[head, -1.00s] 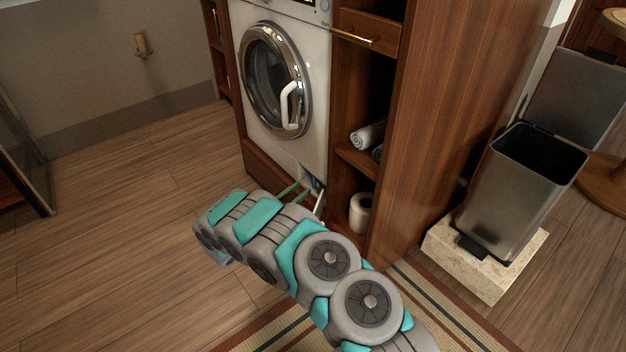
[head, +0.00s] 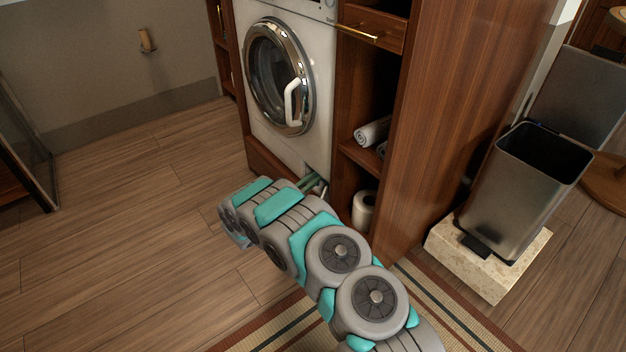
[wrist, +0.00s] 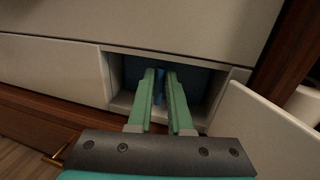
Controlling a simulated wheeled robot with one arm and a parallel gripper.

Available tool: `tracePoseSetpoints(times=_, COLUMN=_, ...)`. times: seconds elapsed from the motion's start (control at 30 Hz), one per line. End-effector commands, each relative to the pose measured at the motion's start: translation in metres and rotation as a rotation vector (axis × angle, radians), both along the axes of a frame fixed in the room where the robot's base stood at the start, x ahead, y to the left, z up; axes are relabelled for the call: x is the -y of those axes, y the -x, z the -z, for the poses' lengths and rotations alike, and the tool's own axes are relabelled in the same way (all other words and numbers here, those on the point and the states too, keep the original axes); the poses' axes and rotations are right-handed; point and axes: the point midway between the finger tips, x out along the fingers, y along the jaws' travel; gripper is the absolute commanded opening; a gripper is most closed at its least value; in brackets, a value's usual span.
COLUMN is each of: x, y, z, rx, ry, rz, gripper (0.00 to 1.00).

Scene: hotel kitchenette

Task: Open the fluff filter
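The white washing machine (head: 312,135) stands in a wooden cabinet. At its lower right, a small rectangular recess (wrist: 118,82) is uncovered. A white flap (wrist: 262,118) stands swung out to the right of it. The inside is dark blue, and a brighter blue part (wrist: 160,86), likely the filter, shows between my fingertips. My gripper (wrist: 160,74) points into the recess with its two green fingers a small gap apart. It also shows in the head view at the machine's foot (head: 312,181). Whether the fingers touch the blue part is hidden.
A wooden plinth (wrist: 50,118) runs below the machine. The shelf unit on the right holds rolled towels (head: 373,131) and a paper roll (head: 364,209). A steel pedal bin (head: 520,190) stands on a stone block (head: 488,264). Open floor lies to the left.

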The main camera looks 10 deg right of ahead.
Motion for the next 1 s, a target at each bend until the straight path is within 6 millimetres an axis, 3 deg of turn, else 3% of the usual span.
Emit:
tracePoseSetpoints(times=0.13, x=-0.0001, y=0.0001, z=0.0001, rx=0.0, ry=0.0, rz=0.0, gripper=0.0)
tracePoseSetpoints(times=1.0, x=0.0, y=0.0, z=0.0001, rx=0.0, ry=0.0, rz=0.0, gripper=0.0)
